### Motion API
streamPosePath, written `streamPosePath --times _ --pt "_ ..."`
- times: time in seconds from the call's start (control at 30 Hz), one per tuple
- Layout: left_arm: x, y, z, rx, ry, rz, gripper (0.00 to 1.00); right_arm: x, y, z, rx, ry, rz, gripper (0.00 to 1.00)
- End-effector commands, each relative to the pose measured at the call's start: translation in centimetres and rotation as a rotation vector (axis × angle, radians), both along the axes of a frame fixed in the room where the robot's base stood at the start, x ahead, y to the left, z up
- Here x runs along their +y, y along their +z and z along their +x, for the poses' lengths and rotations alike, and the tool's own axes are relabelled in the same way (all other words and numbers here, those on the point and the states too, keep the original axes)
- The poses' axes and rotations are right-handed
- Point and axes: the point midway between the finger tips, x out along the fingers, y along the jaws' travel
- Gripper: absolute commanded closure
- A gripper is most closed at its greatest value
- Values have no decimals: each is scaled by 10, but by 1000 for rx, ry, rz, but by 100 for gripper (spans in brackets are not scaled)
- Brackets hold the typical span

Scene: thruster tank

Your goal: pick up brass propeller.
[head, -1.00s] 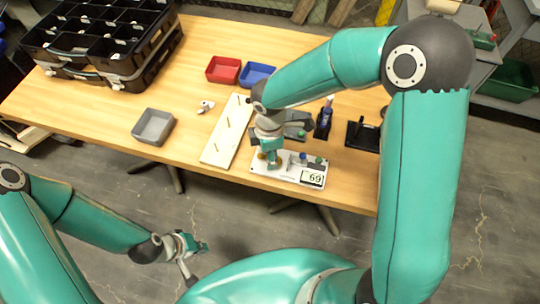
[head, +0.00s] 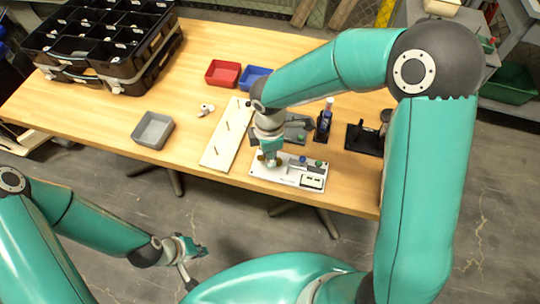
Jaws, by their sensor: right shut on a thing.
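My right gripper (head: 270,158) points down over the left part of a white board (head: 306,166) at the table's front edge. It is shut on the brass propeller (head: 262,157). Only small brownish-gold bits of the propeller show around the fingertips; the fingers hide the rest. I cannot tell whether the propeller touches the board. My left gripper (head: 194,262) is open and empty, low in front of the table and far from the propeller.
A pale board with pegs (head: 226,140) lies just left of the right gripper. A grey bin (head: 153,129), a small white part (head: 206,109), red (head: 222,73) and blue (head: 256,78) bins, a blue bottle (head: 325,118) and a black organizer (head: 105,40) stand on the table.

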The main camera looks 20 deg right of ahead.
Motion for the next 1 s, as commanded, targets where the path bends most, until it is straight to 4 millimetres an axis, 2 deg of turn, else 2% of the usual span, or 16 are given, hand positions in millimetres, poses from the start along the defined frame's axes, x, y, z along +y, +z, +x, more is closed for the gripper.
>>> streamPosePath --times 0.27,0.7,0.83,1.0 --pt "0 3 0 0 0 0 100 1 50 2 -10 -1 4 100" --pt "0 8 0 0 0 0 100 1 155 2 -9 -1 4 100" --pt "0 10 0 0 0 0 100 1 174 2 -8 -1 3 100" --pt "0 10 0 0 0 0 100 1 185 2 -6 -1 2 100"
